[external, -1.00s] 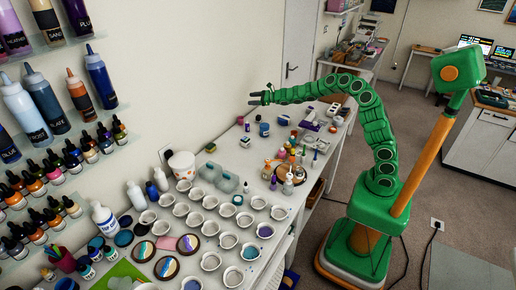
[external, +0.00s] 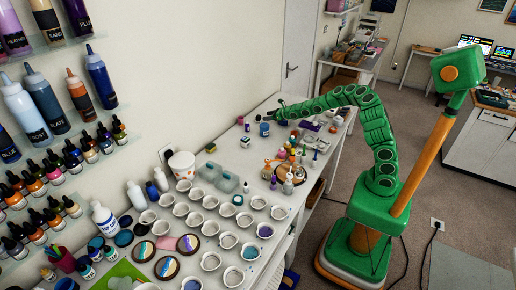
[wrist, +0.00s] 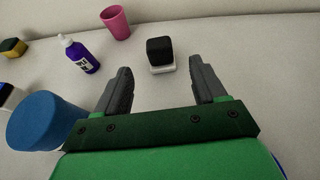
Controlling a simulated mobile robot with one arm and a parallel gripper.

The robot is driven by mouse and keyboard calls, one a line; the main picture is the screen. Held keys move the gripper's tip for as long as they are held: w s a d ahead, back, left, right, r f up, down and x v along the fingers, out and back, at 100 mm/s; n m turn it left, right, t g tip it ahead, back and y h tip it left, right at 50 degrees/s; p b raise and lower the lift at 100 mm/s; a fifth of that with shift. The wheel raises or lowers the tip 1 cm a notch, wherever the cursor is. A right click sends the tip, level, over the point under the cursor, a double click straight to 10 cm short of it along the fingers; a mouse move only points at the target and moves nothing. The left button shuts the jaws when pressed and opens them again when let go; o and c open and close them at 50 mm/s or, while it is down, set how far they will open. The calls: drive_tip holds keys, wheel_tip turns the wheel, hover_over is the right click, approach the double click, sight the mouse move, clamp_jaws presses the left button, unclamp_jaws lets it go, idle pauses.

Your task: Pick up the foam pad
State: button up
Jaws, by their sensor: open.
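In the wrist view, a small black block on a white base (wrist: 160,54) stands on the pale table, just beyond and between my fingertips. It looks most like the foam pad, but I cannot be sure. My gripper (wrist: 160,66) is open and empty, with one finger to each side of the block's line. In the external view my gripper (external: 269,113) is low over the far part of the table, near the wall. The block cannot be made out clearly there.
In the wrist view, a purple bottle (wrist: 82,55) and a pink cup (wrist: 116,22) stand left of the block. A big blue cylinder (wrist: 45,123) is close beside my left finger. A yellow-and-dark block (wrist: 13,48) is at far left. The table right of the block is clear.

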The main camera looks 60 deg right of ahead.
sight(261, 120)
drive_tip(key=shift+x, duration=4.75)
drive_tip(key=shift+c, duration=0.4)
drive_tip(key=c, duration=1)
